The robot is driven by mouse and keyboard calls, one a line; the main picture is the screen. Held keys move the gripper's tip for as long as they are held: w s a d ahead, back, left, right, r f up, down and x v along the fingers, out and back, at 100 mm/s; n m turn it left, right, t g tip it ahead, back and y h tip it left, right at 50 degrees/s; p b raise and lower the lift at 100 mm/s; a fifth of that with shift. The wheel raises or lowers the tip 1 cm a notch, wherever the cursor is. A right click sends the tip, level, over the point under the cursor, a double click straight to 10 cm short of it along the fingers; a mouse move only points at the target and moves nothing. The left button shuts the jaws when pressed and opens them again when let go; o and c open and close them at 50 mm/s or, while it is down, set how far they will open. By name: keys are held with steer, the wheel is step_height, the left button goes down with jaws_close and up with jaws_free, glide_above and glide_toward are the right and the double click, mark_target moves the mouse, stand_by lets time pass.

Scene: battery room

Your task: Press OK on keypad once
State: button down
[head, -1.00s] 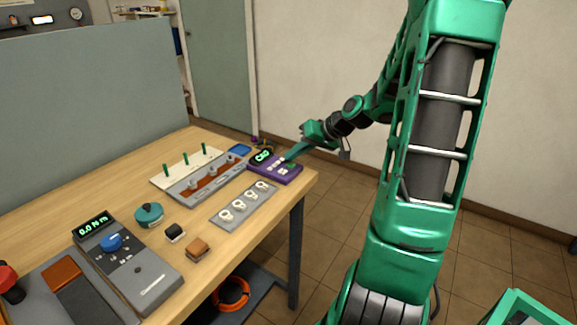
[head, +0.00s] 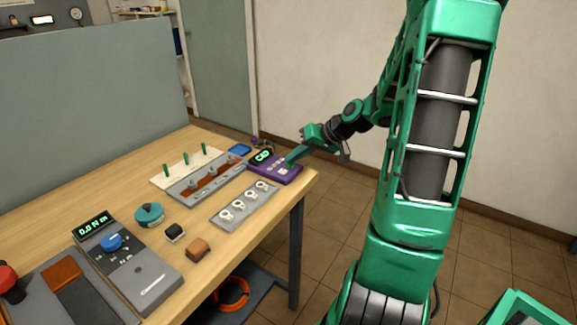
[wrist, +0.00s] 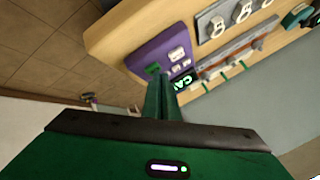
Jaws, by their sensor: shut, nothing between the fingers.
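The purple keypad (head: 262,169) sits near the far right corner of the table, with a lit green display and several pale keys. In the wrist view the keypad (wrist: 150,52) lies just beyond my fingertips, with a green key (wrist: 152,69) beside them; its label cannot be read. My gripper (head: 290,163) is shut and empty, its fingers pointing down at the keypad's right side. In the wrist view the closed fingertips (wrist: 161,78) overlap the keypad's edge near the green key. Whether they touch the key cannot be told.
A grey plate with white rings (head: 245,204) lies in front of the keypad. A rack with metal posts (head: 188,196) and a blue tray (head: 239,149) are close by on the left. A grey meter (head: 142,278) stands at the front. Free floor lies right of the table.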

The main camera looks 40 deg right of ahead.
steer(key=shift+f, duration=0.25)
steer(key=shift+r, duration=0.15)
stand_by(0.4)
steer(key=shift+r, duration=0.7)
step_height(320, 180, up, 5)
stand_by(0.6)
stand_by(0.6)
